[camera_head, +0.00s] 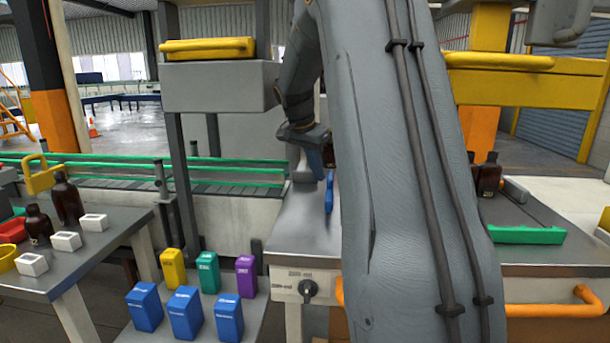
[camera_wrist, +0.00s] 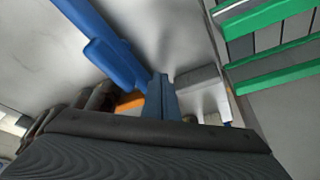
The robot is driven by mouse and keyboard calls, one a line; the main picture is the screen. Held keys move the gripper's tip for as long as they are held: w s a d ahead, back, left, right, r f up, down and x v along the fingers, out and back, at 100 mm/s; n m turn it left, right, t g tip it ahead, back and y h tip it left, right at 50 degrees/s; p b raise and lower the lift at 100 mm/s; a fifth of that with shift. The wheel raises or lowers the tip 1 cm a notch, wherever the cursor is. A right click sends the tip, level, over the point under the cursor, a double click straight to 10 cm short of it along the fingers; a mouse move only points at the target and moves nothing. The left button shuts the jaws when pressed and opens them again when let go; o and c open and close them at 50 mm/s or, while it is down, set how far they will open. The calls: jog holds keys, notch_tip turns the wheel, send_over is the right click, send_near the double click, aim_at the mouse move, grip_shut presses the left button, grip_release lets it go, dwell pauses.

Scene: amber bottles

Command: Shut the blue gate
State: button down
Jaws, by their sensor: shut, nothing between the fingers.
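The blue gate (camera_head: 329,194) shows as a narrow blue piece above the grey metal worktop, seen nearly edge-on and partly hidden by my arm. In the wrist view it is a long blue bar (camera_wrist: 90,22) with a rounded block on its side, running from the upper left to the middle. My gripper (camera_head: 316,172) is just left of the gate in the head view. In the wrist view its blue fingers (camera_wrist: 160,80) are together and empty, close to the bar's near end. I cannot tell whether they touch it.
A conveyor with green rails (camera_head: 235,163) runs behind the worktop (camera_head: 295,240). Amber bottles (camera_head: 67,198) and white boxes stand on the left table. Several coloured boxes (camera_head: 186,312) stand on a low front shelf. A green bar (camera_head: 527,235) lies on the right.

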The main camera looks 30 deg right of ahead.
jog(key=shift+d, duration=0.3)
dwell(0.5)
jog(key=b+v, duration=0.1)
jog(key=v, duration=0.6)
jog(key=shift+r, duration=0.4)
